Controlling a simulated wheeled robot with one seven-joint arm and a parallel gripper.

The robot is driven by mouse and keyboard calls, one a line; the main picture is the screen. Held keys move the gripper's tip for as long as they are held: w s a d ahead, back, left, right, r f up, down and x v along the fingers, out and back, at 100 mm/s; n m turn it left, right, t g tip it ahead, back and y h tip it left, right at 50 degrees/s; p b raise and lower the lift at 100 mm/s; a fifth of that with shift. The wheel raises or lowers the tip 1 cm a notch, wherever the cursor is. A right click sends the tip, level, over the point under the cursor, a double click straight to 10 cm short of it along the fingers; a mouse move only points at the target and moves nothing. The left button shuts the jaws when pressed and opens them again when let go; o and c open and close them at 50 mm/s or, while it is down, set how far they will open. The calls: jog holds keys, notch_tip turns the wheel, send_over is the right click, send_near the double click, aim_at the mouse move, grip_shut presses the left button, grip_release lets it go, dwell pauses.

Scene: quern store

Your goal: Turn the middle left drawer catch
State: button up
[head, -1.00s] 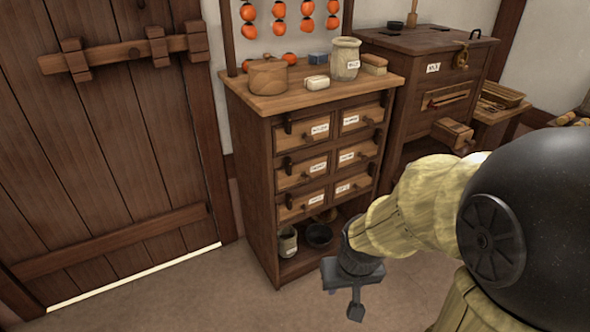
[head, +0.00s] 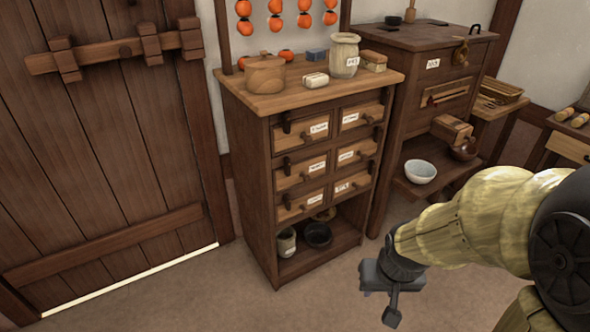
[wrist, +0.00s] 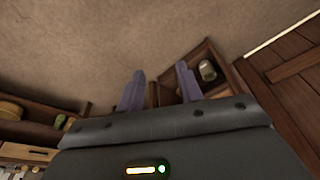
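The drawer cabinet has two columns of three small drawers. The middle left drawer (head: 302,172) looks shut, with a pale label and a small round knob. Its dark catch (head: 287,166) is a small upright piece at the drawer's left edge. My gripper (head: 392,314) hangs low over the floor, to the right of and below the cabinet's drawers, well apart from the catch. In the wrist view my gripper's two fingers (wrist: 160,80) are spread, with nothing between them. The drawer fronts are not visible in the wrist view.
On the cabinet top (head: 290,98) stand a lidded wooden pot (head: 265,75), a labelled jar (head: 344,55) and small blocks. Its lower shelf holds a cup (head: 287,242) and a dark bowl (head: 318,234). A white bowl (head: 420,171) sits right. Floor in front is clear.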

aim_at(289, 167)
jog(key=w+a+f+n+t+y, duration=0.1)
jog(key=w+a+f+n+t, duration=0.15)
jog(key=w, duration=0.55)
jog(key=w+a+f+n+t+y, duration=0.15)
jog(key=w+t, duration=0.25)
jog(key=w, duration=0.5)
jog(key=w+a+r+n+t+y, duration=0.2)
jog(key=w+a+r+t+y, duration=0.3)
jog(key=w+a+t+y, duration=0.1)
jog(key=shift+a+r+n+y+b, duration=0.15)
jog(key=shift+a+n+y+b, duration=0.25)
jog(key=shift+y, duration=0.35)
jog(key=b+x, duration=0.3)
jog(key=x, duration=1.4)
jog(key=shift+w+a, duration=0.1)
jog(key=shift+a, duration=0.05)
jog(key=shift+c, duration=0.5)
grip_shut()
